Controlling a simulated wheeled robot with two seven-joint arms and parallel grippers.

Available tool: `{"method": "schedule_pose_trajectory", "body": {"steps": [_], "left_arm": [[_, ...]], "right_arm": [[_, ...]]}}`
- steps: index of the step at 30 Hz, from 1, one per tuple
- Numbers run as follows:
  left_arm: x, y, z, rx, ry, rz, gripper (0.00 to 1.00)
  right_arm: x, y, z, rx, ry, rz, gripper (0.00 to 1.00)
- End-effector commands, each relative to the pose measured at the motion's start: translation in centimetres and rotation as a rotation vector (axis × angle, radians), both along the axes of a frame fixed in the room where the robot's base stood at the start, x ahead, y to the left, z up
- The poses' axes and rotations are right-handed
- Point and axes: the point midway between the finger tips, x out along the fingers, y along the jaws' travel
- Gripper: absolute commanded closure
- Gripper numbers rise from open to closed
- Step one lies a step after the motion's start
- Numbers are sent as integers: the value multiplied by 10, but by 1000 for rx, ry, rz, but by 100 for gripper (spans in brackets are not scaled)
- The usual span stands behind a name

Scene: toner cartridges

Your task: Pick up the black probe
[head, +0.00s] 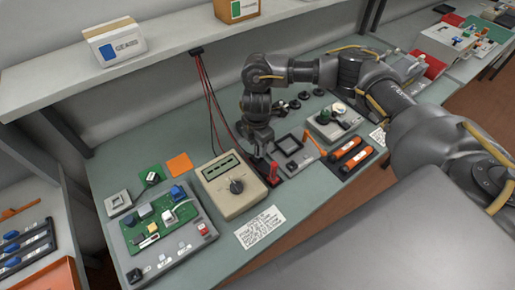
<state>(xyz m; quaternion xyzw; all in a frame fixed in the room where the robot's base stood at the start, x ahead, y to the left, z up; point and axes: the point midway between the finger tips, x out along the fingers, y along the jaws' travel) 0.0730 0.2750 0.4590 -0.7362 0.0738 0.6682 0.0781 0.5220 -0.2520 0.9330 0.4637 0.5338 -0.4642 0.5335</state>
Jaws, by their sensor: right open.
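A red probe (273,172) stands upright beside the right side of a beige meter (233,184) with a dark dial and display. Thin red and dark leads (209,92) hang from a clip under the shelf and run down behind the meter. My right gripper (262,151) points down just behind the red probe, at the meter's back right corner. It is open. I cannot pick out the black probe clearly; the dark gripper covers that spot. Whether the fingers are around it or touching it cannot be told. My left gripper is not in view.
A green circuit board (165,222) on a grey plate lies left of the meter. A printed note (260,228) lies in front. A dark tray (356,158) with orange-and-black tools lies to the right. The shelf (170,42) runs above the bench's back.

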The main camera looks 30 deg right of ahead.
Motion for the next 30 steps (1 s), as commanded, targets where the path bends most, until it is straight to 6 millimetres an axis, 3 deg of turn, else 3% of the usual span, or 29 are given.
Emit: {"method": "schedule_pose_trajectory", "body": {"steps": [4,12,22,30], "left_arm": [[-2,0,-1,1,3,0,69],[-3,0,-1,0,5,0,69],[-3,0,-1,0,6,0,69],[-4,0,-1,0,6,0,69]], "right_arm": [[0,0,-15,1,2,-2,55],[0,0,-17,0,0,0,56],[0,0,-17,0,0,0,99],[0,0,-16,0,0,0,100]]}}
